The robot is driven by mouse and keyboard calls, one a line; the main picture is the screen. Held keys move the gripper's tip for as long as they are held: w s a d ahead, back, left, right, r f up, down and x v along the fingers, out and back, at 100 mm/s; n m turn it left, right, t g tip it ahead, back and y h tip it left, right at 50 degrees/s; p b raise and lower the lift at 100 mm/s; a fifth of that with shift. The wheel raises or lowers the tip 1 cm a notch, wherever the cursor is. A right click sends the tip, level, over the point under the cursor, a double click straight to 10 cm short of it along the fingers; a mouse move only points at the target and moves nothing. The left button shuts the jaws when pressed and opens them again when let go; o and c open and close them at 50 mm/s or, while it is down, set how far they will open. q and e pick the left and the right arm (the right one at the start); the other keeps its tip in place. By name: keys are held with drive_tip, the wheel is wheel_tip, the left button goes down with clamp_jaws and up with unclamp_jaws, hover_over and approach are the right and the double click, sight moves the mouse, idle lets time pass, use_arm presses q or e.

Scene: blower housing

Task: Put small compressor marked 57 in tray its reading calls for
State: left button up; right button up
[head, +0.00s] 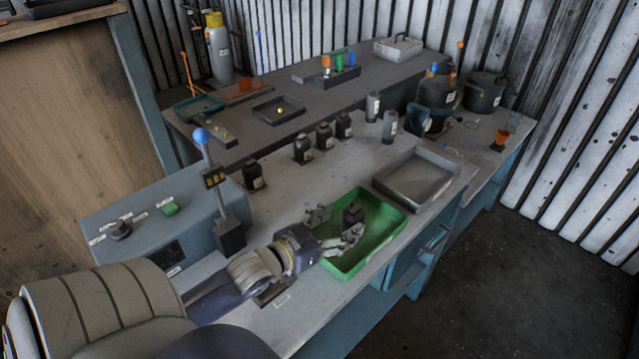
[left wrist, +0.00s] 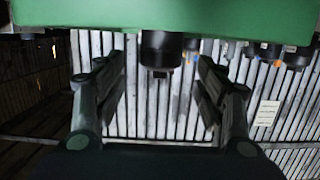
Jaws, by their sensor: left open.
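A small dark compressor (head: 353,214) stands upright in the green tray (head: 385,243). Its mark cannot be read from here. In the left wrist view the dark compressor (left wrist: 161,48) shows against the green tray (left wrist: 75,22), centred between the fingers. My left gripper (head: 334,228) is over the tray's near-left side, its fingers spread and pointing toward the compressor. A gap shows on both sides between the fingers and the compressor. My right gripper is not in view.
An empty grey tray (head: 417,181) lies behind the green tray. Several dark labelled units (head: 303,150) stand in a row farther back. A test station with a green button (head: 169,208) and a blue-knobbed post (head: 201,136) stands left. A back bench carries small trays.

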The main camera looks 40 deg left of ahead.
use_arm(q)
drive_tip(key=shift+b+v, duration=0.3)
drive_tip(key=shift+v, duration=2.65)
drive_tip(key=shift+r, duration=0.1)
